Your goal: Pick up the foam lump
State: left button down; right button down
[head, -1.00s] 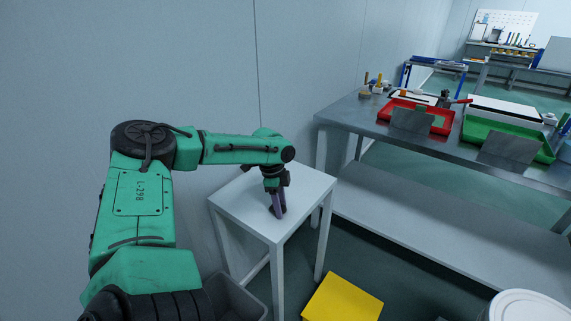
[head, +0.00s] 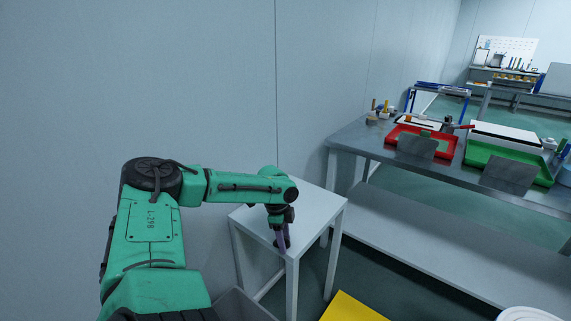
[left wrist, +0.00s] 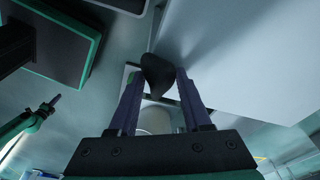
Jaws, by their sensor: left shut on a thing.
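The foam lump (left wrist: 158,75) is a dark, rounded, uneven piece. In the left wrist view it sits between the tips of my left gripper (left wrist: 157,82), whose purple fingers are shut on it. In the head view my left gripper (head: 282,241) points down over the front left edge of a small white table (head: 310,210). The lump is small and dark there, and its gap to the tabletop is hard to judge. In the left wrist view a green arm, apparently my right one, ends in a small dark tip (left wrist: 51,103); its jaws cannot be made out.
A grey bin (head: 240,305) stands on the floor before the white table, with a yellow box (head: 352,309) to its right. A metal bench (head: 350,140) at the right carries a red tray (head: 400,151) and a green tray (head: 490,168). A wall runs behind the table.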

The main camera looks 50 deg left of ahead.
pick_arm(q)
jog(key=shift+c, duration=2.2)
grip_release()
jog(key=shift+o, duration=0.9)
jog(key=shift+w+f, duration=0.1)
notch_tip(320, 180, up, 14)
jog(key=s+a+p, duration=0.1)
jog(key=p, duration=0.4)
jog(key=shift+s+a+r, duration=0.15)
jog(key=shift+a+r, duration=0.05)
jog(key=shift+a, duration=0.2)
jog(key=shift+o, duration=0.3)
